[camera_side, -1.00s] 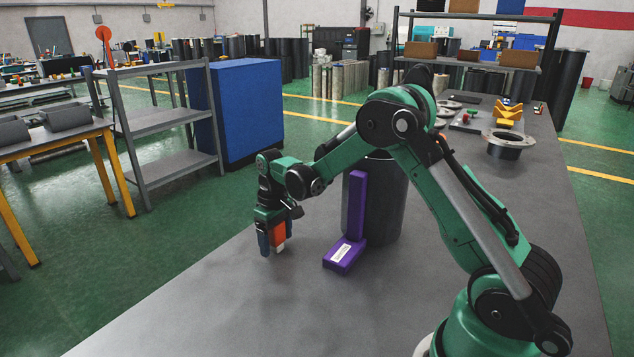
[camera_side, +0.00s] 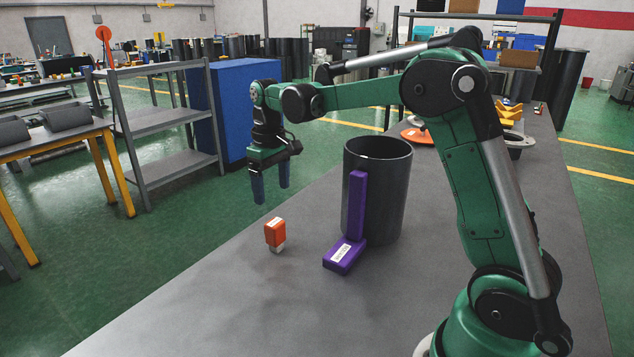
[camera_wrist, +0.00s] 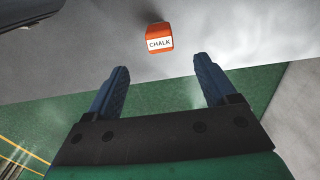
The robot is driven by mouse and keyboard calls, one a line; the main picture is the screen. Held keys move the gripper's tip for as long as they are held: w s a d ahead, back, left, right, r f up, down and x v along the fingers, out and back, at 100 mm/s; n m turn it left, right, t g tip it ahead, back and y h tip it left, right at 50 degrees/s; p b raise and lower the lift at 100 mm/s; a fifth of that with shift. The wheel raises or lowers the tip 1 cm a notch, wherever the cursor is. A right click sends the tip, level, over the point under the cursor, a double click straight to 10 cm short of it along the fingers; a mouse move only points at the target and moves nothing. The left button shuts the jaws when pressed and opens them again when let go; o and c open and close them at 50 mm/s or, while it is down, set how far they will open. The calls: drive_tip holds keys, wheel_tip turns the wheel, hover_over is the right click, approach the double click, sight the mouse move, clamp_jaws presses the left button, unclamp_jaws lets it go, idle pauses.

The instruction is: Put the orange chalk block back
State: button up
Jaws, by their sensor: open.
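The orange chalk block (camera_side: 275,233) stands upright on the grey table, with its pale end down and a white label on it. It is left of the purple L-shaped piece and apart from it. In the wrist view the chalk block (camera_wrist: 159,38) shows its label "CHALK", beyond and between my fingertips. My gripper (camera_side: 271,193) is open and empty, above the table and a little above and left of the block. Its two blue fingers (camera_wrist: 162,78) are spread apart in the wrist view and touch nothing.
A purple L-shaped square (camera_side: 345,254) stands against a dark grey open cylinder (camera_side: 377,190) right of the block. The table (camera_side: 200,300) is clear in front. An orange disc (camera_side: 418,134) and a yellow V-shaped piece (camera_side: 509,112) lie farther back.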

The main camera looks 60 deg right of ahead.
drive_tip(key=s+a+t, duration=0.7)
drive_tip(key=s+a, duration=0.3)
drive_tip(key=s, duration=0.3)
drive_tip(key=shift+r, duration=0.35)
